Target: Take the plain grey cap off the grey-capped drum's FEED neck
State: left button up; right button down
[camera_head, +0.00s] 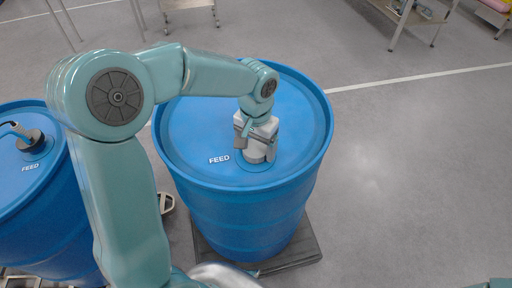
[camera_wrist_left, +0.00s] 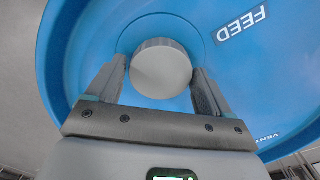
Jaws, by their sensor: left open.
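The blue drum (camera_head: 190,125) stands upright in the middle of the head view, with a FEED label on its lid. The plain grey cap (camera_wrist_left: 161,68) sits on the FEED neck and shows as a round grey disc in the left wrist view. My left gripper (camera_head: 257,155) points down over the neck. In the left wrist view its two fingers (camera_wrist_left: 160,88) stand open on either side of the cap, with the cap between them. The gripper hides most of the cap in the head view. My right gripper does not show.
A second blue drum (camera_head: 50,200) stands at the left, with a dark fitting and hose (camera_head: 30,138) on its FEED neck. The middle drum stands on a dark pallet (camera_head: 300,250). The grey floor (camera_head: 420,180) at the right is clear. Shelving legs (camera_head: 400,25) stand at the back.

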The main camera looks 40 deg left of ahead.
pick_arm(q)
jog(key=shift+f, duration=0.1)
jog(key=c, duration=1)
jog(key=n+b, duration=0.1)
jog(key=n, duration=0.1)
jog(key=shift+n, duration=0.3)
jog(key=shift+c, duration=0.2)
jog(key=shift+n+b, duration=0.3)
jog(key=shift+n, duration=1)
jog(key=shift+n+b, duration=0.4)
jog(key=shift+n, duration=0.5)
jog(key=n, duration=0.3)
jog(key=shift+b, duration=0.3)
jog(key=shift+n, duration=0.4)
